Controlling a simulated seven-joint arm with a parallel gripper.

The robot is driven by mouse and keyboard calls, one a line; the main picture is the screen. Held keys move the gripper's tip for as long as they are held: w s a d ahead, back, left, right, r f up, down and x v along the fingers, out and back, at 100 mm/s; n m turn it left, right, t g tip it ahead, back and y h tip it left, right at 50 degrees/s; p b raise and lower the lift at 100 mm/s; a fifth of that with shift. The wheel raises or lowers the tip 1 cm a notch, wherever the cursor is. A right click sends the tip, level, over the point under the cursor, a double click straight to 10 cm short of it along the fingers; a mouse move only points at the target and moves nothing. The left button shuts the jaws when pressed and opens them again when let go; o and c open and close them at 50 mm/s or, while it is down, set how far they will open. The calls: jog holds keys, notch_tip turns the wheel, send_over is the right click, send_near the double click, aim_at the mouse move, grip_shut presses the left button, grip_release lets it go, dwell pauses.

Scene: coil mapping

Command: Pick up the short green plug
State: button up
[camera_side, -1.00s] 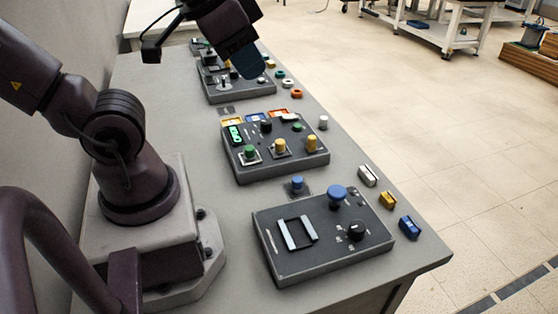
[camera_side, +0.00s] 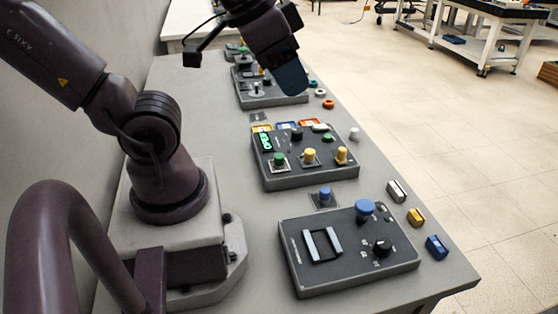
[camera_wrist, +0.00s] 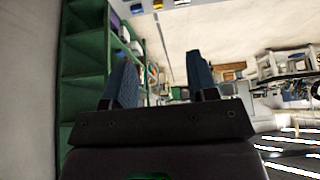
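Another low green piece (camera_side: 328,138) sits farther back on the panel. I cannot tell for sure which is the short one. My gripper (camera_side: 292,78) is high above the table, over the far panel and beyond the middle one. In the wrist view my gripper (camera_wrist: 160,75) has its two blue fingers apart with nothing between them. No green plug shows clearly there.
Yellow plugs (camera_side: 310,156) stand close beside the green plug. The far panel (camera_side: 272,96) lies under my gripper. Loose coloured pieces (camera_side: 415,217) line the table's right edge.

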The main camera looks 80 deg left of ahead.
jog(key=shift+o, duration=0.3)
jog(key=m+g+y, duration=0.9)
jog(key=m+y, duration=0.4)
jog(key=m, duration=0.2)
send_near(281, 158)
jog(key=x, duration=0.5)
jog(key=shift+r, duration=0.2)
jog(key=shift+f+x, duration=0.1)
jog(key=shift+x, duration=1.3)
jog(key=shift+f+x, duration=0.15)
jog(key=shift+x, duration=1.25)
jog(key=c, duration=1)
